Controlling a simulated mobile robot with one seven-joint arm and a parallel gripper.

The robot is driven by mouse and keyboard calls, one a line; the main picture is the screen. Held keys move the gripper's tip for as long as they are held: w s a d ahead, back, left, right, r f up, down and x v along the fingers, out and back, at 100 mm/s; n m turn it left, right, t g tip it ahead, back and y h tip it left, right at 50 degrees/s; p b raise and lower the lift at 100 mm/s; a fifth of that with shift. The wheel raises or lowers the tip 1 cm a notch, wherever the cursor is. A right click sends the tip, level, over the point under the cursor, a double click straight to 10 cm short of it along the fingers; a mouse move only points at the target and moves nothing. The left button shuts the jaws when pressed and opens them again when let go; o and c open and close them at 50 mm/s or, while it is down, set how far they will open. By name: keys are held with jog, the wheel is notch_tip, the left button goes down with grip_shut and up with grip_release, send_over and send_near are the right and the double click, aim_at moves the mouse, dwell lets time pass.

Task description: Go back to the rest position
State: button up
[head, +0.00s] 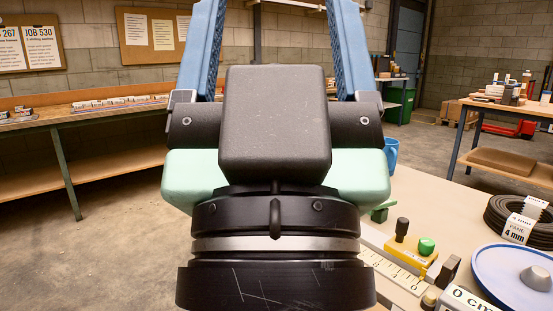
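My gripper (272,22) fills the middle of the head view, very close to the camera and pointing up. Its two blue fingers stand wide apart on either side of the dark housing. Their upper ends reach the top edge of the picture. My gripper's body hides the middle of the scene. I cannot make out the fly press itself.
A bench (425,203) at lower right carries a ruler scale (398,273), a yellow block (410,262) with a green knob, a blue round lid (508,280), and a black coil (515,215). A blue mug (391,150) stands behind. A long workbench (75,118) runs left; floor there is clear.

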notch_tip(320, 180, up, 34)
jog(key=p, duration=3.1)
jog(key=shift+f, duration=0.15)
jog(key=shift+w, duration=0.1)
